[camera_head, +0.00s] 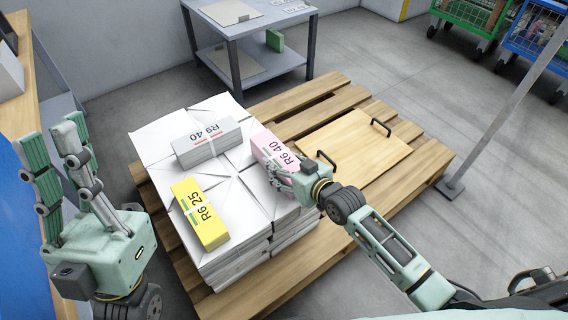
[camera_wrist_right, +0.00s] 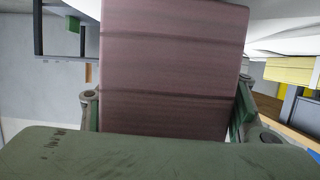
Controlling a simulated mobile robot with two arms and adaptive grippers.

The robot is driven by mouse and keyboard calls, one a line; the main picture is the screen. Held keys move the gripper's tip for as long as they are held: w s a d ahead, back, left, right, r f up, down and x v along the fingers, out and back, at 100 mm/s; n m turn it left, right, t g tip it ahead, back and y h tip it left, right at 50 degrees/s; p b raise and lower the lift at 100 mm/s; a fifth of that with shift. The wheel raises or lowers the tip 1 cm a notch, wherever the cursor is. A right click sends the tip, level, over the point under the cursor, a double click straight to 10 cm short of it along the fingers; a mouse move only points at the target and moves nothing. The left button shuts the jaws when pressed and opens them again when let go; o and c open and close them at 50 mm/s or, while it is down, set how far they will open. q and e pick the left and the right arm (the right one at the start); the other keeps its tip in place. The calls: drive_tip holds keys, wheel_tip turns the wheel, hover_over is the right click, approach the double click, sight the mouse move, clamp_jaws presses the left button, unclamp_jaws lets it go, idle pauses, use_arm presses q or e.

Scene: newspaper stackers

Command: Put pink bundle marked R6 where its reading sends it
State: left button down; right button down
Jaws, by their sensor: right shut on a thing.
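The pink bundle (camera_head: 272,148) reads R6 40 and sits at the right side of the white stack's top in the head view. My right gripper (camera_head: 279,172) is shut on it. In the right wrist view the pink bundle (camera_wrist_right: 172,70) fills the space between the fingers. Whether it touches the stack I cannot tell. A grey-white bundle marked R9 40 (camera_head: 207,140) and a yellow bundle marked R6 25 (camera_head: 201,213) lie on the white stack (camera_head: 160,146). My left gripper (camera_head: 60,145) is open and empty at the left.
The stack stands on a wooden pallet (camera_head: 300,118). A wooden board with two black handles (camera_head: 352,148) lies on the pallet to the right. A grey two-shelf table (camera_head: 245,62) stands behind, with a green item (camera_head: 275,40). Green (camera_head: 470,14) and blue (camera_head: 535,35) wheeled cages stand far right.

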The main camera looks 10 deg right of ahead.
drive_tip(key=shift+w+r, duration=0.1)
drive_tip(key=shift+r, duration=0.05)
drive_tip(key=c, duration=0.7)
unclamp_jaws()
drive_tip(key=shift+c, duration=0.2)
drive_tip(key=o, duration=0.3)
drive_tip(key=shift+f, duration=0.2)
